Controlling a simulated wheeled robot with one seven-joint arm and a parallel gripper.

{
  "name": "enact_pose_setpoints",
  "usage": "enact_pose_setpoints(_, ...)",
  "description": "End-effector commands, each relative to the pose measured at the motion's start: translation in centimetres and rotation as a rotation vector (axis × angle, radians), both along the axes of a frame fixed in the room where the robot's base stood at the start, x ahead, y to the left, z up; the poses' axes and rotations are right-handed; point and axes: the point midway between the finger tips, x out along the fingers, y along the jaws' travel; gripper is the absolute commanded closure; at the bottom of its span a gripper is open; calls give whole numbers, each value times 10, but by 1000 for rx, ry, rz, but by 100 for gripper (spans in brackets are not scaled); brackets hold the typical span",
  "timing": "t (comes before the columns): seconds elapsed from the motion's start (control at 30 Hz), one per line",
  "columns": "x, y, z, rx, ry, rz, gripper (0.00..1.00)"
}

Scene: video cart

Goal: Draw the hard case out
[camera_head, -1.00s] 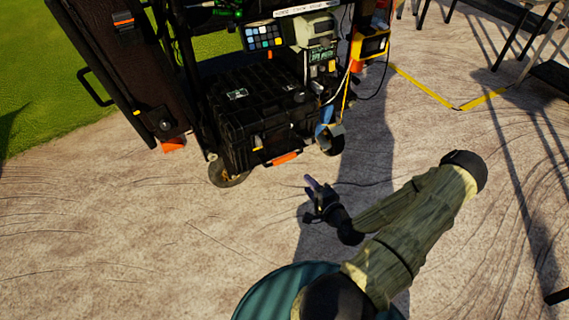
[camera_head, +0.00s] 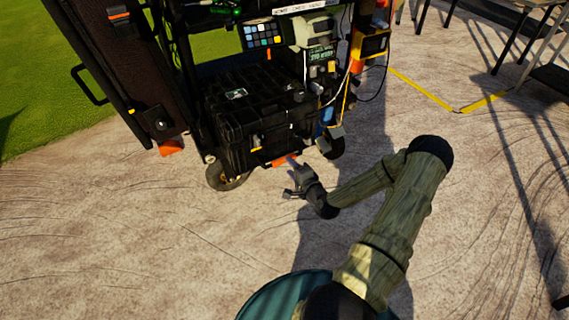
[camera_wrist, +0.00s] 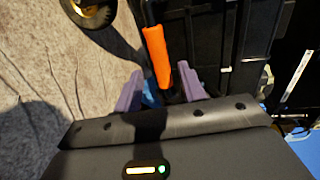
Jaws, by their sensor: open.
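The black hard case (camera_head: 238,118) sits low on the cart, with an orange handle (camera_head: 284,160) on its lower front edge. My gripper (camera_head: 291,163) is close to the right end of that handle. In the wrist view, the orange handle (camera_wrist: 157,55) points down toward the gap between the purple fingers of my gripper (camera_wrist: 160,84). The fingers are apart, one on each side of the handle's near end. Whether they touch it cannot be told. The case's dark side (camera_wrist: 206,42) is right of the handle.
The cart has a wheel (camera_head: 228,176) at front left and a dark open panel (camera_head: 125,65) on its left. Electronics with cables (camera_head: 318,50) hang above and right of the case. The stone floor (camera_head: 140,235) in front is clear. Black-legged furniture (camera_head: 520,40) stands far right.

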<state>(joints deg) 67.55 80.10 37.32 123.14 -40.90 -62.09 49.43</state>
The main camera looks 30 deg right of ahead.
Motion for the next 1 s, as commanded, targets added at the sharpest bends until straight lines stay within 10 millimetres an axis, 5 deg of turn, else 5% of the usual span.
enact_pose_setpoints(0.3, 49, 2, -12, -2, -1, 0, 59)
enact_pose_setpoints(0.67, 57, 2, -11, 0, 0, 0, 59)
enact_pose_setpoints(0.9, 57, 2, -11, 0, 0, 0, 100)
enact_pose_setpoints(1.0, 56, 2, -11, 0, 0, -1, 100)
